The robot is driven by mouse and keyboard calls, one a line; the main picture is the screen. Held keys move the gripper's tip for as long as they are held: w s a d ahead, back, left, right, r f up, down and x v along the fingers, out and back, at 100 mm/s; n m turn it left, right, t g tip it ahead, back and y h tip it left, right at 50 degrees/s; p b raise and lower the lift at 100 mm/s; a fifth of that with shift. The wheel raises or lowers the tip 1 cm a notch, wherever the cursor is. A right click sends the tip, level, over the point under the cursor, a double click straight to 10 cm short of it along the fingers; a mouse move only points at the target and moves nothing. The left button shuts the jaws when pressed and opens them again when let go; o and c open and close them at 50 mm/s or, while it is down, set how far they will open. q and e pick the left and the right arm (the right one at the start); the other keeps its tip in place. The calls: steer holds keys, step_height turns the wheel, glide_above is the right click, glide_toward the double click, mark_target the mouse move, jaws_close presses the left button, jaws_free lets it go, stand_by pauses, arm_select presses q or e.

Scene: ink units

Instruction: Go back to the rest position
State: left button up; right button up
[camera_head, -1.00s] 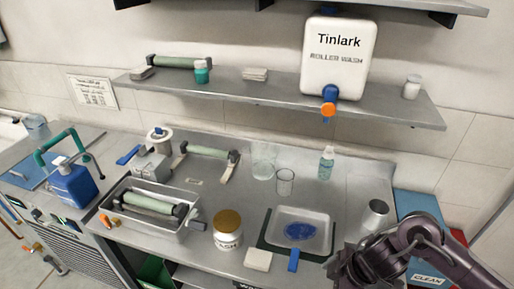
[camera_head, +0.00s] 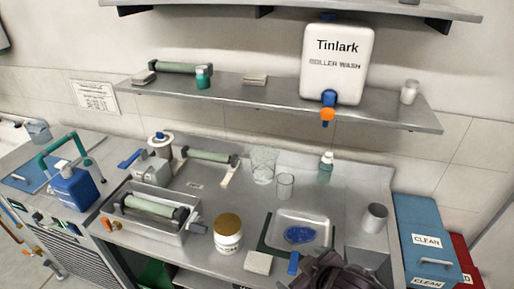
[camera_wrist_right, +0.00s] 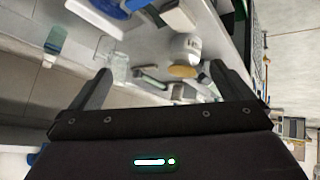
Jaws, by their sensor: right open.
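My right arm shows as a dark shape at the bottom of the head view, in front of the bench near the white tray (camera_head: 325,231) with blue ink in it. In the right wrist view my right gripper (camera_wrist_right: 160,68) is open, with its two dark fingers well apart and nothing between them. The bench, glassware and a white jar show beyond the fingers, upside down and at a distance. The right gripper's fingers are not clear in the head view. My left gripper is in neither view.
A wash jar (camera_head: 228,232), a pale block (camera_head: 258,262) and a metal tub (camera_head: 192,222) with a roller stand on the bench. A steel cup (camera_head: 374,217) stands at the right. A blue bin (camera_head: 420,225) is beyond the bench's right end. A white tank (camera_head: 335,60) sits on the shelf.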

steer(key=s+d+f+m+g+h, duration=0.3)
steer(key=s+d+f+m+g, duration=0.15)
steer(key=s+d+m, duration=0.4)
steer(key=s+f+n+g+b, duration=0.1)
steer(key=s+f+b, duration=0.15)
steer(key=f, duration=1.55)
steer(key=s+f+n+b, duration=0.15)
steer(key=f+b, duration=0.25)
steer(key=f, duration=1.4)
steer(key=s+d+f+b, duration=0.2)
steer(key=s+f, duration=0.7)
steer(key=f, duration=0.1)
steer(key=s+d+f+g+b, duration=0.1)
steer(key=s+d+f+b, duration=0.1)
steer(key=s+f, duration=0.8)
steer(key=shift+f, duration=0.65)
